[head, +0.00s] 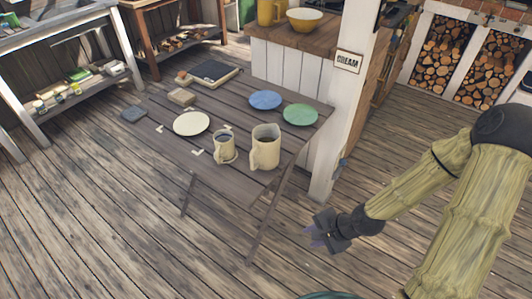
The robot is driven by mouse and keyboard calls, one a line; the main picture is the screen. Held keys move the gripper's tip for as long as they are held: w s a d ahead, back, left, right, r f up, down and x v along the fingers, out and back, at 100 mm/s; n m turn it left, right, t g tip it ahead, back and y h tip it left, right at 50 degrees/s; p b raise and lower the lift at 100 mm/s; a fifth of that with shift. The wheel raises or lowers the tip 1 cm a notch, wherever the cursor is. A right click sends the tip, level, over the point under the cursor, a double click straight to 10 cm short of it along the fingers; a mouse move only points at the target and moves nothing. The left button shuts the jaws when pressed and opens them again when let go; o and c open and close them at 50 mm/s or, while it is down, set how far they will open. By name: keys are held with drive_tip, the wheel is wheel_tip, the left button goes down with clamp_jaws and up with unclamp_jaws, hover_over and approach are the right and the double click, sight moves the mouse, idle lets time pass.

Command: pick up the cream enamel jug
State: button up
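The cream enamel jug (265,148) stands upright near the right front of the folding wooden table (175,150). A smaller cream mug (224,148) with a dark inside stands just left of it. My gripper (314,234) is low and to the right of the table, in front of the white post and apart from the jug. Its fingers are small and point left. It appears to hold nothing, but the gap between the fingers is too small to make out.
On the table are a cream plate (192,123), a blue plate (265,100), a green plate (300,114), a dark tray (209,73) and a small tan block (181,96). A white post (345,110) and a counter (300,40) stand behind. The plank floor in front is clear.

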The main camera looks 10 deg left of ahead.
sight(263, 151)
drive_tip(key=a+f+m+y+b, duration=0.1)
drive_tip(key=a+f+m+y, duration=0.15)
drive_tip(key=a, duration=0.25)
drive_tip(key=w+a+r+m+t+y+b, duration=0.3)
drive_tip(key=w+r+m+t+y, duration=0.3)
drive_tip(key=m, duration=0.7)
wheel_tip(263, 151, up, 3)
drive_tip(key=w+t, duration=0.2)
drive_tip(key=shift+a+t, duration=0.15)
drive_tip(key=shift+t, duration=0.15)
drive_tip(key=shift+w+f+m+y, duration=0.15)
drive_tip(key=shift+w+m+y, duration=0.1)
drive_tip(key=x, duration=1.1)
drive_tip(key=shift+a, duration=0.4)
drive_tip(key=shift+w, duration=0.1)
